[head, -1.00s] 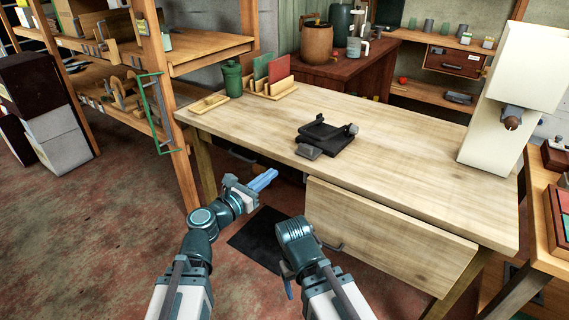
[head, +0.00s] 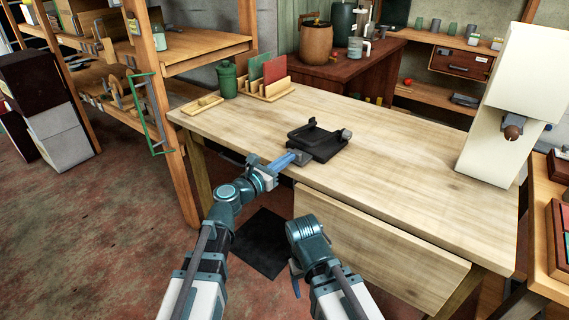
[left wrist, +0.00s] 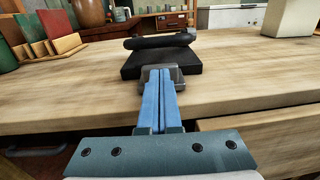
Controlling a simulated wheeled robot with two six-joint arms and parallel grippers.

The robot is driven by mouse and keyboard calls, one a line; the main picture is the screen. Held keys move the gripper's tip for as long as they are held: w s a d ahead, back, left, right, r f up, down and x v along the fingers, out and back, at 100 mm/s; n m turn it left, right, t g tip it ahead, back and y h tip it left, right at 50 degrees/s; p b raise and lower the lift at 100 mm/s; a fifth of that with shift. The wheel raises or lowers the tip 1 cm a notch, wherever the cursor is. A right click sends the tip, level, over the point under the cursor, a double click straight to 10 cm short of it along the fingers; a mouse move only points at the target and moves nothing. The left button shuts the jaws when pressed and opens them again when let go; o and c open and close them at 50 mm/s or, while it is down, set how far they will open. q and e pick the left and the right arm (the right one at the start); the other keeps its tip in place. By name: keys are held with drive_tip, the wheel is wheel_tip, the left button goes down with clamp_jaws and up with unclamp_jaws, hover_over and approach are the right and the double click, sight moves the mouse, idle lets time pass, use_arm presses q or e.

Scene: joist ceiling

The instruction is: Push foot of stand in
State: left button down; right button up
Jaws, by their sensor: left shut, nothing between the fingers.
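The black stand (head: 318,141) lies on the wooden table near its front edge; it also shows in the left wrist view (left wrist: 158,60). Its grey foot (left wrist: 175,76) sticks out at the front, toward me. My left gripper (head: 293,158) is shut and empty, its blue fingers pointing at the foot. In the left wrist view the fingertips (left wrist: 160,80) overlap the foot's front and seem to meet it; firm contact is hard to tell. The fingers hide part of the foot.
The wooden table (head: 400,160) is clear to the right of the stand. A green canister (head: 228,80) and a wooden rack (head: 266,88) stand at its back left. A white machine (head: 500,110) stands at the right. A wooden front panel (head: 380,245) hangs below the table edge.

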sight(296, 152)
use_arm(q)
drive_tip(key=x, duration=0.5)
drive_tip(key=shift+s, duration=0.1)
drive_tip(key=shift+a, duration=0.1)
drive_tip(key=v, duration=1.4)
use_arm(e)
drive_tip(key=shift+s+a, duration=0.15)
drive_tip(key=shift+a, duration=0.45)
